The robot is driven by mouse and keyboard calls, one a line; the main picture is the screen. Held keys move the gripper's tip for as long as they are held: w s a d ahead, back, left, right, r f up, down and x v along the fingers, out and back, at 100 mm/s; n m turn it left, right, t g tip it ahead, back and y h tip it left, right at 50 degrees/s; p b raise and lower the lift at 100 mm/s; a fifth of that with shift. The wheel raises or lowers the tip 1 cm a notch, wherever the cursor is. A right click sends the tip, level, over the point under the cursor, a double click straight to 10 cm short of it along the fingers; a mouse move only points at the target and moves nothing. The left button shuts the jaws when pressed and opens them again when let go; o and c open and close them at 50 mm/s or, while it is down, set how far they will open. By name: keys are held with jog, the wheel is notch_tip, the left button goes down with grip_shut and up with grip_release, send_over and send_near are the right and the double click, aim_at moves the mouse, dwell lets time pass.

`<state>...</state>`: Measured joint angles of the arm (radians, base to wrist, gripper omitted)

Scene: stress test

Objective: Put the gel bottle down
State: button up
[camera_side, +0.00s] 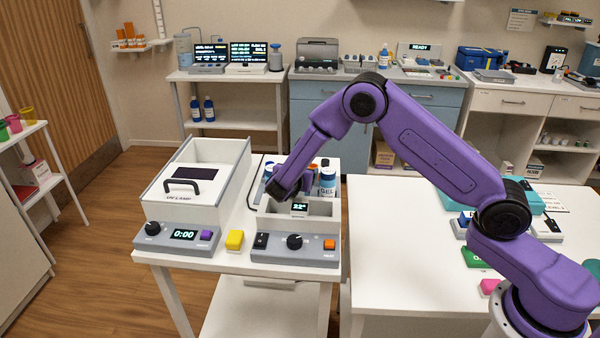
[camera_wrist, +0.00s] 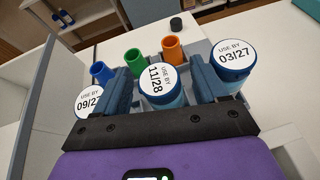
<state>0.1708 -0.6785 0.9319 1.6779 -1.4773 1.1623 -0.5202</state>
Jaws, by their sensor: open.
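My gripper (camera_side: 290,190) is low over the grey-white heater box, with its jaws open. In the wrist view its two blue-grey fingers (camera_wrist: 162,78) stand on either side of the middle bottle (camera_wrist: 158,92), whose round white lid reads USE BY 11/28. I cannot tell whether the fingers touch it. A bottle marked 03/27 (camera_wrist: 234,58) stands to the right, and a third marked 09/2-something (camera_wrist: 90,101) is at the left, partly hidden. In the side view a bottle labelled GEL (camera_side: 327,182) stands right of my gripper. The middle bottle's base is hidden.
Blue (camera_wrist: 102,72), green (camera_wrist: 134,60) and orange (camera_wrist: 171,47) tubes stand just behind the bottles. A small black cap (camera_wrist: 176,24) lies beyond them. The lamp box (camera_side: 195,185) stands left of the heater box (camera_side: 318,228). A yellow block (camera_side: 234,240) sits between their control panels.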

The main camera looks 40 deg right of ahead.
jog(key=v, duration=1.2)
jog(key=s+d+r+m+g+y, duration=0.1)
jog(key=s+d+m+g+y, duration=0.1)
jog(key=s, duration=1)
jog(key=s+d+r+m+g+y, duration=0.2)
jog(key=s+m+y, duration=0.3)
jog(key=s, duration=0.7)
jog(key=s+d+r+m+g+y, duration=0.1)
jog(key=s+d+m+g+y, duration=0.1)
jog(key=s, duration=1.1)
jog(key=m+g+y, duration=0.1)
jog(key=m+y, duration=0.1)
jog(key=m, duration=0.1)
jog(key=shift+d+r+g, duration=0.3)
jog(key=shift+r+g, duration=0.1)
